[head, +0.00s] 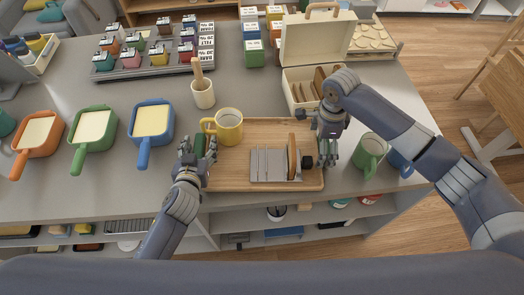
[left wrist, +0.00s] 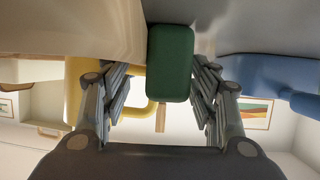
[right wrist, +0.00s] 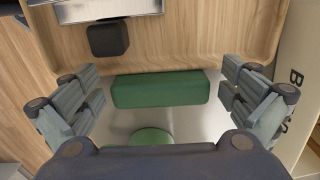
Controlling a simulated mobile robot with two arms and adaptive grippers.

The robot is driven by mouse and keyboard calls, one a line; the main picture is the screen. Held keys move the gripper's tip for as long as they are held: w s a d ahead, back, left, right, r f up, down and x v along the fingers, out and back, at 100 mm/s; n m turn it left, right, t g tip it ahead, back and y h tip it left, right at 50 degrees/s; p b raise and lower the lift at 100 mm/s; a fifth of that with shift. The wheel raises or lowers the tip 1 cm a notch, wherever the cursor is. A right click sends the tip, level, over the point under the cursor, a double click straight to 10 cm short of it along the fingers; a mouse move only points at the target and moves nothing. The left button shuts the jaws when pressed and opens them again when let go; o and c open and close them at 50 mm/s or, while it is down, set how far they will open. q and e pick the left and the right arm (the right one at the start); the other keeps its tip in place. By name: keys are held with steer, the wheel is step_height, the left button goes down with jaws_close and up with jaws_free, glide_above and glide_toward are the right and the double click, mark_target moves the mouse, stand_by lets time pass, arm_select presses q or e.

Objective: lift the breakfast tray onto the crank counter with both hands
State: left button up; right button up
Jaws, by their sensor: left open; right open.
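The wooden breakfast tray (head: 232,178) lies flat on the grey crank counter (head: 115,195) near its front edge. It carries a yellow mug (head: 229,126) and a grey slotted holder (head: 268,165) with a brown slice and a black knob. My left gripper (head: 197,150) is open at the tray's left end; its fingers stand either side of a green handle (left wrist: 171,63). My right gripper (head: 328,150) is open at the right end. Another green handle (right wrist: 161,88) lies between its spread fingers in the right wrist view. I cannot tell whether any finger touches a handle.
Green (head: 369,151) and blue (head: 400,162) mugs stand right of the tray, close to my right arm. Orange, green and blue (head: 151,121) pans sit left. A cup with a wooden tool (head: 203,92) and an open cream case (head: 318,45) stand behind. Open shelves lie below the counter.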

arm_select(q)
jaws_close()
arm_select(e)
steer(key=c, duration=1.4)
arm_select(q)
steer(key=shift+w+r, duration=0.1)
steer(key=shift+r, duration=0.15)
arm_select(e)
steer(key=shift+w+r, duration=0.1)
steer(key=shift+r, duration=0.05)
steer(key=shift+c, duration=0.2)
arm_select(q)
steer(key=shift+r, duration=0.1)
arm_select(e)
steer(key=shift+r, duration=0.1)
arm_select(q)
steer(key=shift+r+p, duration=0.1)
steer(key=shift+p, duration=0.25)
arm_select(e)
steer(key=shift+r, duration=0.1)
arm_select(q)
steer(key=shift+r+p, duration=2.15)
steer(key=shift+r, duration=0.05)
arm_select(e)
steer(key=shift+r, duration=2.25)
arm_select(q)
steer(key=shift+d, duration=0.1)
